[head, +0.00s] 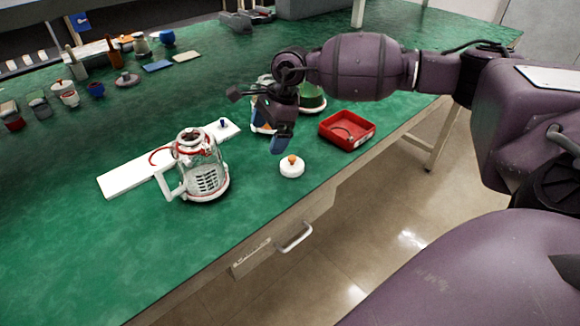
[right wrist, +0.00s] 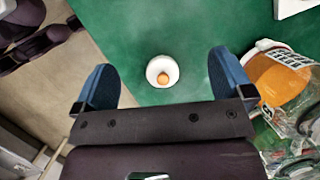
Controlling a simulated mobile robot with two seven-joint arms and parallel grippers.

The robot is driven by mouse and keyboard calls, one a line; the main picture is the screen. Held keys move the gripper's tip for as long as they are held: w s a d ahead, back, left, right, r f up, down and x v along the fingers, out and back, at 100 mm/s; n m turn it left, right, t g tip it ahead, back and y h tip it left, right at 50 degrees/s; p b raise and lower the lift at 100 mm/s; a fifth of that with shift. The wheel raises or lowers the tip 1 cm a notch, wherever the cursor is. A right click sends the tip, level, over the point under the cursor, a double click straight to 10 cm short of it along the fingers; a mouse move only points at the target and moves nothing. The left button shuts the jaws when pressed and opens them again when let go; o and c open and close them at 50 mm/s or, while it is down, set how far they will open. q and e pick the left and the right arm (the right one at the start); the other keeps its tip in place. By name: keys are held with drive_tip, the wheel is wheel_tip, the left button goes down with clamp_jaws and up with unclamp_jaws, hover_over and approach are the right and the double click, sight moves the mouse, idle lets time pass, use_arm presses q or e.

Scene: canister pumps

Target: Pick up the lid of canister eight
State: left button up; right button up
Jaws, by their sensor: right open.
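A round white lid with an orange knob (head: 292,167) lies on the green table near its front edge. In the right wrist view the lid (right wrist: 162,76) is between and beyond the two blue fingers, with green table around it. My right gripper (head: 281,142) is open and empty, pointing down, above and just behind the lid, apart from it. A clear canister with orange contents and a printed label (right wrist: 278,82) stands at the right of the wrist view; its number is not readable. In the head view it is partly hidden behind my gripper. My left gripper is not in view.
A red tray (head: 347,130) is right of the lid. A glass pump jug with a white handle (head: 201,170) stands left, by a white board (head: 125,180). A green canister (head: 312,100) is behind my gripper. Several jars are far left. The left front table is clear.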

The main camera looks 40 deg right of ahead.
sight(292, 157)
drive_tip(key=d+n+h, duration=0.1)
drive_tip(key=d, duration=0.1)
drive_tip(key=s+d+f+g+h, duration=0.1)
drive_tip(key=d, duration=0.1)
drive_tip(key=s+d+n+h, duration=0.1)
drive_tip(key=shift+d+f+n+g+h, duration=0.15)
drive_tip(key=shift+d+n+g+h, duration=0.15)
drive_tip(key=shift+d, duration=0.1)
wheel_tip(292, 157, down, 5)
drive_tip(key=shift+b, duration=0.4)
drive_tip(key=shift+w+f, duration=0.1)
drive_tip(key=shift+f, duration=0.6)
drive_tip(key=f, duration=0.3)
drive_tip(key=f+b, duration=0.1)
drive_tip(key=shift+w+f, duration=0.15)
drive_tip(key=shift+w, duration=0.1)
drive_tip(key=shift+f, duration=0.1)
drive_tip(key=c, duration=1)
